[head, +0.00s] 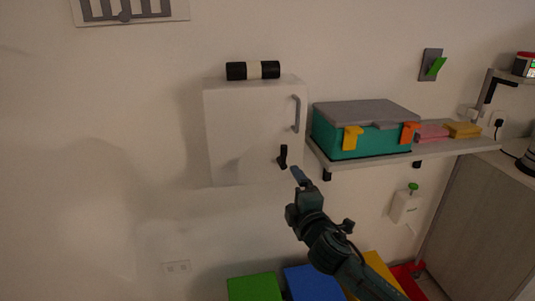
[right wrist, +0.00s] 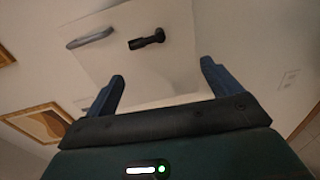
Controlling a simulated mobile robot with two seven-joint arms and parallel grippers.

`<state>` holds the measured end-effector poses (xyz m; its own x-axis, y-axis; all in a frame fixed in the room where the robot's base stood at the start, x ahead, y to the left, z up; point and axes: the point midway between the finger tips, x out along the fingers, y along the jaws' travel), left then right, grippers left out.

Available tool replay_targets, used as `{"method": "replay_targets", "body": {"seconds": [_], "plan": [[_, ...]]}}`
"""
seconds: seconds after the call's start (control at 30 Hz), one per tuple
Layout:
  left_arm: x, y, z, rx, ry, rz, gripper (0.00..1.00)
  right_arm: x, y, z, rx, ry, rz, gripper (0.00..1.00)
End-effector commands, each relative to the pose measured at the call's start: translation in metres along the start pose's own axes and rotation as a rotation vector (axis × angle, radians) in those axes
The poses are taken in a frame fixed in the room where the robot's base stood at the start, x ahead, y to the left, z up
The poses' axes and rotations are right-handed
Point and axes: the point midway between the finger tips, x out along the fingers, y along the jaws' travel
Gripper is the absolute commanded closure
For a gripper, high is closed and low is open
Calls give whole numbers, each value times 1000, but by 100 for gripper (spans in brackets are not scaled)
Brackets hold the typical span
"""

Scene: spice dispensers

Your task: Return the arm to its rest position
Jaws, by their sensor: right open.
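My right gripper (head: 299,177) is in front of the lower right corner of a white wall cabinet, on an arm coming up from the bottom right. In the right wrist view its two blue fingers (right wrist: 160,92) stand wide apart with nothing between them. The white cabinet (head: 245,135) is closed; it also fills the middle of the right wrist view (right wrist: 165,75). Its black latch (head: 283,157) shows just left of the fingertips in the head view, and beyond the fingers in the wrist view (right wrist: 147,39). I cannot tell the exact gap. My left gripper is not in view.
A shelf (head: 450,148) to the right holds a teal box (head: 365,142) with orange clasps, and pink and yellow items. A black-and-cream roll (head: 253,70) lies on the cabinet. Green (head: 254,288) and blue (head: 313,283) boxes stand below. The wall area at left is clear.

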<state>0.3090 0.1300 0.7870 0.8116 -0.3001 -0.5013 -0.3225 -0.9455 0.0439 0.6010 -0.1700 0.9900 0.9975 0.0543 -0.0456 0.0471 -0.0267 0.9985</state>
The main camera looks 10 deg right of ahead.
Motion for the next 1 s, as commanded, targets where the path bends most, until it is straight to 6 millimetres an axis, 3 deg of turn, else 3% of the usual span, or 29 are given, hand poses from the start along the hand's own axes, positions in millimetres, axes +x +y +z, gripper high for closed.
{"method": "replay_targets", "body": {"seconds": [0.2,0.3,0.43,0.6,0.7,0.8,1.0], "plan": [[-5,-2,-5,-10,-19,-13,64,-75,-101,-27,448,45,-259,10],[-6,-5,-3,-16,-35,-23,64,-123,-140,-36,698,21,-375,10],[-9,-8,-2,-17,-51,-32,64,-186,-177,-41,1007,-56,-496,10],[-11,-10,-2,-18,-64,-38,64,-252,-202,-40,1305,-180,-580,10],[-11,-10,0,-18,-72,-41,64,-275,-209,-38,1405,-233,-598,10],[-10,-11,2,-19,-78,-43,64,-285,-211,-37,1450,-257,-604,10],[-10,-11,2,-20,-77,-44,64,-287,-212,-36,1459,-263,-606,10]]}}
